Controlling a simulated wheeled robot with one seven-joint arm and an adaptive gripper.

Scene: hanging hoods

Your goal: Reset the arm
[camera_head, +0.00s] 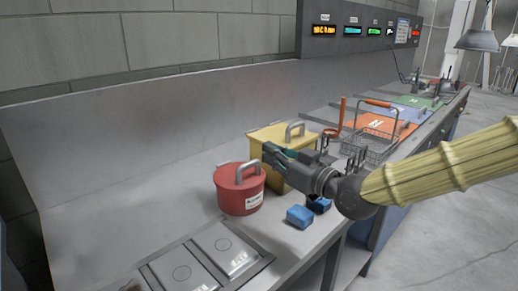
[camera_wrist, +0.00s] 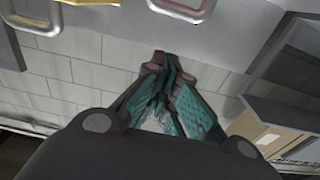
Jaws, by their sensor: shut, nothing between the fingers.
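My gripper (camera_head: 272,158) has dark and teal fingers and is shut with nothing between them. In the head view it is held above the counter, in front of the yellow box and up and right of the red pot. My yellow-sleeved arm reaches in from the right. In the wrist view the gripper's teal fingers (camera_wrist: 172,95) are drawn together at the middle, with a tiled wall behind them. I cannot tell from the head view exactly how far the fingertips are from the pot's handle.
A red lidded pot (camera_head: 240,196) with a grey handle stands on the grey counter (camera_head: 150,215). A yellow box (camera_head: 268,137) with a handle is behind. Two blue blocks (camera_head: 299,216) lie near the front edge. A wire basket (camera_head: 368,150) stands right. The left counter is clear.

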